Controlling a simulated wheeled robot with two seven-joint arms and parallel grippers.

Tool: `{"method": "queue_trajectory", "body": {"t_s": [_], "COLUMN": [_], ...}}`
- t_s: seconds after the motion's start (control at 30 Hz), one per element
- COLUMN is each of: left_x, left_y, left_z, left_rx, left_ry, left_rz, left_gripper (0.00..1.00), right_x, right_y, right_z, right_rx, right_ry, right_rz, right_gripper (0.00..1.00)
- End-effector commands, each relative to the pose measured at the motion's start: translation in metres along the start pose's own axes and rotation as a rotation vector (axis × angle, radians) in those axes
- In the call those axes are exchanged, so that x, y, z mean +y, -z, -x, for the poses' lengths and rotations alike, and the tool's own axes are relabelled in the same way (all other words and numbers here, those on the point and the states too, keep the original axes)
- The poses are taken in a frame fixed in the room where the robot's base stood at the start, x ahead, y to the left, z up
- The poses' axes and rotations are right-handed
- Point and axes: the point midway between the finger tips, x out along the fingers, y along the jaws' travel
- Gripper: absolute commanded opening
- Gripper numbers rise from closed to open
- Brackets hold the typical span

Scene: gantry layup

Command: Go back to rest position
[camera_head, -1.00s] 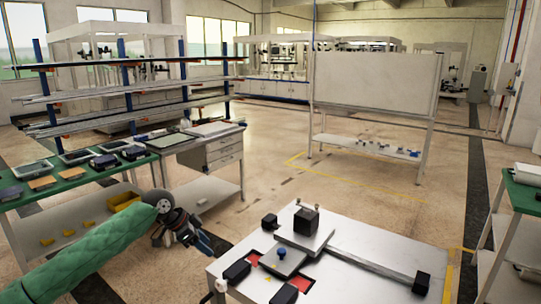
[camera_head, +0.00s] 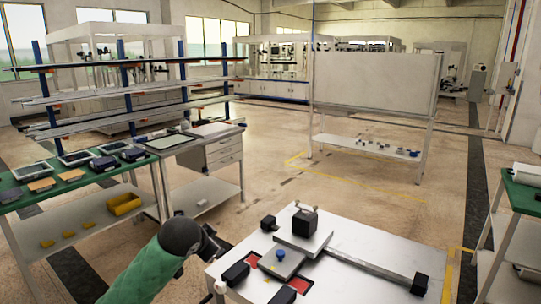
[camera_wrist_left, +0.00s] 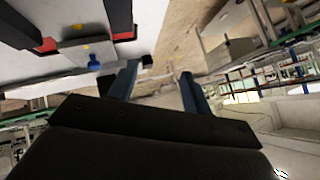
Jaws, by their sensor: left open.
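My left arm, in a green sleeve, comes in from the bottom left of the head view. Its dark gripper (camera_head: 215,246) is beside the left edge of the metal worktable (camera_head: 355,270), mostly hidden behind the wrist. In the left wrist view the two blue-grey fingers of the left gripper (camera_wrist_left: 158,84) stand apart with nothing between them. My right gripper is not in view.
The worktable carries a grey plate with a blue knob (camera_head: 281,253), a black block (camera_head: 305,222) and a long bar (camera_head: 370,267). A green-topped bench (camera_head: 60,190) stands left, another green-topped table (camera_head: 522,195) right. Floor behind the worktable is clear.

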Motion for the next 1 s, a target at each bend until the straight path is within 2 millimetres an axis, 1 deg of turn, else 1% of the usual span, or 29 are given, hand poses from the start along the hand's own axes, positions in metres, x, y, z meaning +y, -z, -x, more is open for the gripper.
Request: {"method": "queue_trajectory", "body": {"t_s": [0.03,0.17,0.47,0.77,0.87,1.0], "left_x": [0.012,0.033,0.083,0.140,0.161,0.195], "left_y": [-0.007,-0.028,-0.086,-0.152,-0.175,-0.209], "left_z": [0.002,0.008,0.019,0.032,0.037,0.044], "left_rx": [0.000,-0.005,-0.052,-0.135,-0.170,-0.228], "left_ry": [0.002,0.021,0.027,-0.018,-0.045,-0.094], "left_rz": [0.024,0.083,0.211,0.337,0.378,0.435], "left_gripper": [0.49,0.49,0.49,0.49,0.49,0.49], "right_x": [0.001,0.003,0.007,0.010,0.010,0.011], "right_y": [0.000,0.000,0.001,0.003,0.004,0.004], "right_z": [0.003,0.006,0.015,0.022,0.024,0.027], "right_rx": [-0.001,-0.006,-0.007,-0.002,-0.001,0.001], "right_ry": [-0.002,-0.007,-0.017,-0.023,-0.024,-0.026], "right_rz": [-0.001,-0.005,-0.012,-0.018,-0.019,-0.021], "right_gripper": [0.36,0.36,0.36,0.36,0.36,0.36]}}
